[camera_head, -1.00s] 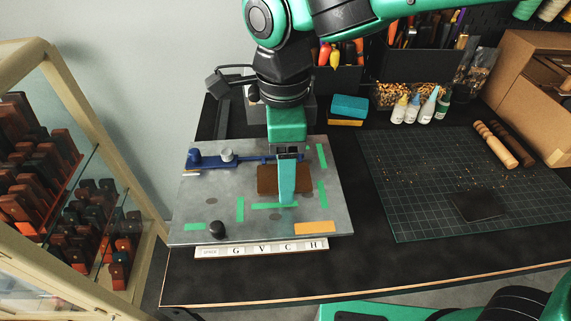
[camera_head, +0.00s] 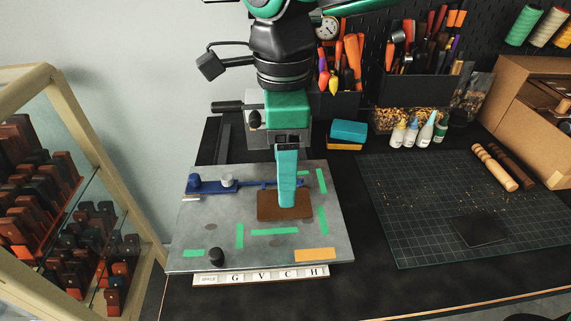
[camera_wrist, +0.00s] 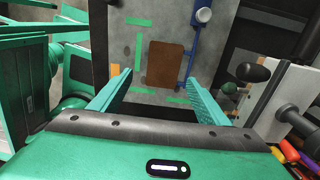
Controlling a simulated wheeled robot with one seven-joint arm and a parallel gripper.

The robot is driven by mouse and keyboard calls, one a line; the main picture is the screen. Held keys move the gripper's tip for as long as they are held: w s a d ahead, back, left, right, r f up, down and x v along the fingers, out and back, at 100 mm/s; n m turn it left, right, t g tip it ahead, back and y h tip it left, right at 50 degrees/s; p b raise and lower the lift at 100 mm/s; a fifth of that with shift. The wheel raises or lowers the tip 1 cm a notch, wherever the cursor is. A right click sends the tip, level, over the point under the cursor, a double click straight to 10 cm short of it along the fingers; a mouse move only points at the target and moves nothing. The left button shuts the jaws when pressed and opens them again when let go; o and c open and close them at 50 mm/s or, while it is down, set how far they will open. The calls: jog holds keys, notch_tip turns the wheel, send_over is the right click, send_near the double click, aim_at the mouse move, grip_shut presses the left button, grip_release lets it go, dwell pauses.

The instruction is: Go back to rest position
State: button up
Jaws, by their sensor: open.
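My gripper (camera_head: 287,205) hangs above the grey metal plate (camera_head: 205,245), fingers pointing down. In the wrist view my gripper (camera_wrist: 160,80) has its two green fingers spread apart with nothing between them. A brown leather piece (camera_head: 270,207) lies on the plate, partly hidden behind a finger in the head view. It also shows whole in the wrist view (camera_wrist: 164,65), lying flat beyond the fingertips.
A blue bar (camera_head: 208,187) with a silver knob lies across the plate, among green tape strips. A letter tile strip (camera_head: 260,276) lies at the plate's front. A cutting mat (camera_head: 420,220) is at right. A glass-sided cabinet (camera_head: 150,235) stands at left.

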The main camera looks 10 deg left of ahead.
jog(key=shift+d, duration=0.1)
jog(key=w+d+f+n, duration=0.2)
jog(key=w+d, duration=0.2)
jog(key=d, duration=0.9)
jog(key=w+d+f+n, duration=0.1)
jog(key=w+d, duration=0.2)
jog(key=d, duration=0.9)
jog(key=s+d+f+n, duration=0.1)
jog(key=s+d, duration=0.1)
jog(key=d, duration=0.3)
jog(key=s+d+f+n, duration=0.1)
jog(key=s+d+f, duration=0.1)
jog(key=d, duration=0.4)
jog(key=s+d+f+n, duration=0.1)
jog(key=s+d, duration=0.2)
jog(key=d, duration=0.3)
jog(key=shift+s+d+f+n, duration=0.15)
jog(key=shift+s+d+n, duration=0.15)
jog(key=shift+n, duration=0.1)
jog(key=s+d+f, duration=0.1)
jog(key=s, duration=0.1)
jog(key=s+d+n, duration=0.1)
jog(key=s+d, duration=0.1)
jog(key=s+d+f+n, duration=0.1)
jog(key=s, duration=0.1)
jog(key=shift+s+d+f, duration=0.15)
jog(key=shift+f, duration=0.15)
